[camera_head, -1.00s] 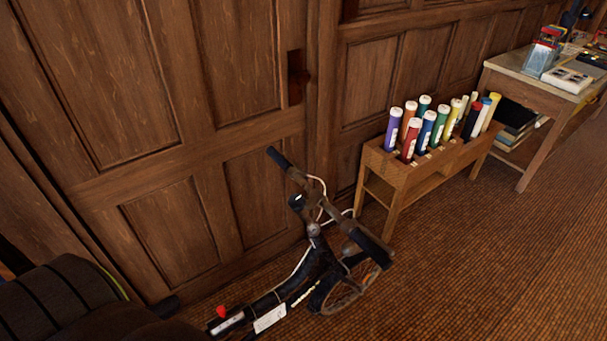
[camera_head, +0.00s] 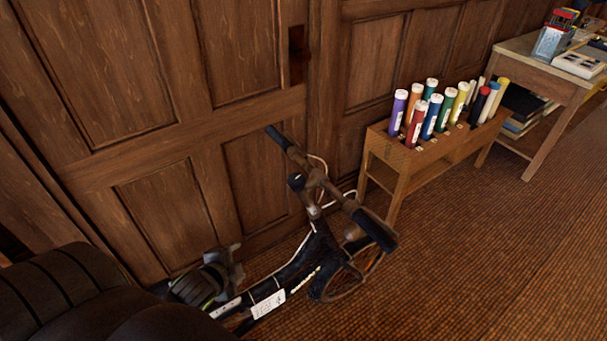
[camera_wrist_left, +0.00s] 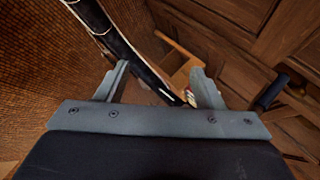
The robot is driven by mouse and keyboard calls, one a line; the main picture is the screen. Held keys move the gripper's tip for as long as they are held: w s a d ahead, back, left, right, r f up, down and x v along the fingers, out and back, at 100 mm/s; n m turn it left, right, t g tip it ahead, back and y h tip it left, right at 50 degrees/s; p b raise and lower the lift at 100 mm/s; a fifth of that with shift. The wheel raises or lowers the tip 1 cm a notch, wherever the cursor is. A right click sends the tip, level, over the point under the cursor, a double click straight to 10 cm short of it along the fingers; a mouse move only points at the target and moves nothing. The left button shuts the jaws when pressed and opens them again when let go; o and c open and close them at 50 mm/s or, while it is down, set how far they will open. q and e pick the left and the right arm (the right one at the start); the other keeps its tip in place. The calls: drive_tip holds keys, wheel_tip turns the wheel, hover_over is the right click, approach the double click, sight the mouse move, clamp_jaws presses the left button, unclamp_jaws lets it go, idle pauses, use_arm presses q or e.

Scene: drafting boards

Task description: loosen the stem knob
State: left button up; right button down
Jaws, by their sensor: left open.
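A folding bicycle (camera_head: 300,262) with a dark frame stands by the panelled wall in the head view. Its stem (camera_head: 312,208) rises to the handlebar (camera_head: 330,187). A dark rounded part (camera_head: 296,181) sits at the stem top; I cannot tell whether it is the stem knob. My left gripper (camera_head: 232,262) is at the left end of the visible frame, open and empty. In the left wrist view, the black frame tube (camera_wrist_left: 125,47) runs diagonally beyond and between the open fingers (camera_wrist_left: 160,82). I cannot tell whether they touch it. My right gripper is out of view.
A wooden rack (camera_head: 403,160) with several coloured tubes stands behind the bicycle to the right. A desk (camera_head: 535,72) with items stands farther right. The wood-panelled wall (camera_head: 165,215) is close behind the bicycle. The brown floor (camera_head: 480,270) at right is clear.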

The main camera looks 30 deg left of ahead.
sight(304, 179)
use_arm(q)
drive_tip(key=w+a+r+m+t+h, duration=0.15)
drive_tip(key=r+m+h, duration=0.3)
drive_tip(key=m, duration=0.65)
drive_tip(key=w+r+m+t+h, duration=0.2)
drive_tip(key=r+m+t+h, duration=0.15)
drive_tip(key=r+m, duration=0.45)
drive_tip(key=w+a+r+m+t+h, duration=0.1)
drive_tip(key=w+r+m+h, duration=0.2)
drive_tip(key=m, duration=1)
drive_tip(key=shift+h, duration=0.6)
drive_tip(key=p+x, duration=0.1)
drive_tip(key=x, duration=0.4)
drive_tip(key=p+x, duration=0.2)
drive_tip(key=x, duration=0.3)
drive_tip(key=p+x, duration=0.1)
drive_tip(key=x, duration=0.4)
drive_tip(key=shift+w+d+r, duration=0.15)
drive_tip(key=shift+d+r, duration=0.2)
drive_tip(key=shift+r, duration=0.05)
drive_tip(key=shift+w+d+f+p, duration=0.15)
drive_tip(key=shift+w+d+p, duration=0.15)
drive_tip(key=shift+w, duration=0.15)
